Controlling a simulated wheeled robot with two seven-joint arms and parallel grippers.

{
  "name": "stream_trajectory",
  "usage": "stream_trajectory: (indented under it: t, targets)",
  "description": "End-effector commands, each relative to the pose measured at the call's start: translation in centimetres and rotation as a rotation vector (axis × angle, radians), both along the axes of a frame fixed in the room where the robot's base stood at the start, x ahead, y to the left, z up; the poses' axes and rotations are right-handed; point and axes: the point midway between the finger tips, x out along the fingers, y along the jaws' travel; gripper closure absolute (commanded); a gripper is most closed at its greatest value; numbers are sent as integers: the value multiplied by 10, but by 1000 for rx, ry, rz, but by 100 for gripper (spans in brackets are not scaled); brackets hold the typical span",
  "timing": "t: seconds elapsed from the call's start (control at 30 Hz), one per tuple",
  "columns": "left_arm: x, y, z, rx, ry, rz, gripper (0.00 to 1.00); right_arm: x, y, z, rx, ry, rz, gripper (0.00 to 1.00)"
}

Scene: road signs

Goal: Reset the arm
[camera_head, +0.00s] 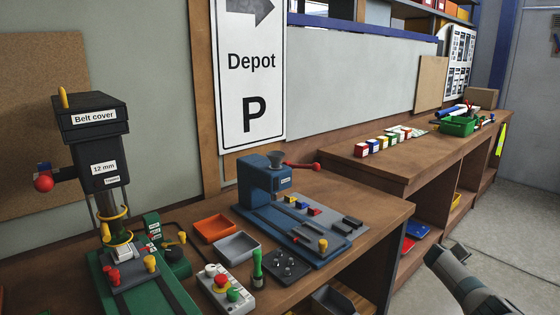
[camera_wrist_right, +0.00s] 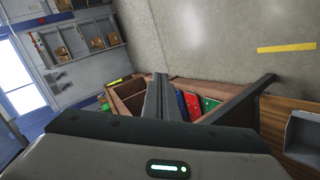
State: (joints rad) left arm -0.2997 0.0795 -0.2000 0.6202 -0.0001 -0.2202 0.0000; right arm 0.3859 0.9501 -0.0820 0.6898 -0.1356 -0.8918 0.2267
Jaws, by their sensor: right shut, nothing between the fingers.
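My right gripper (camera_head: 441,250) shows at the lower right of the head view, in the air in front of the workbench and over the grey floor. In the right wrist view its two dark fingers (camera_wrist_right: 160,98) are together with nothing between them. It touches nothing that I can see. My left gripper is in neither view.
A wooden workbench (camera_head: 376,208) holds a green drill press (camera_head: 100,150), a blue press (camera_head: 262,178), an orange tray (camera_head: 215,228) and a button box (camera_head: 224,288). A second bench (camera_head: 405,165) carries colored blocks and a green bin (camera_head: 457,125). The floor at right is clear.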

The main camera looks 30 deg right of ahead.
Motion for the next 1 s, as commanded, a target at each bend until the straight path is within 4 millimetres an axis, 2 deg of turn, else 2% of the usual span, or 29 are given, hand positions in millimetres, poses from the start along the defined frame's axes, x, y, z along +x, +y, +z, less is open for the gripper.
stream_trajectory:
  t: [0.03,0.1,0.27,0.4,0.6,0.9,1.0]
  targets:
    - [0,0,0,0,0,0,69,-16,0,-23,0,52,44,100]
    - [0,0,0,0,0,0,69,-35,2,-50,4,110,110,100]
    - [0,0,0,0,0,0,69,-87,7,-109,24,243,260,100]
    - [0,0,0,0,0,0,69,-139,15,-152,53,350,383,100]
    - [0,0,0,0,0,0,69,-200,26,-191,96,454,512,100]
    - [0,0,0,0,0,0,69,-275,41,-222,154,559,642,100]
    - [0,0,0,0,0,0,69,-276,66,-249,190,534,638,100]
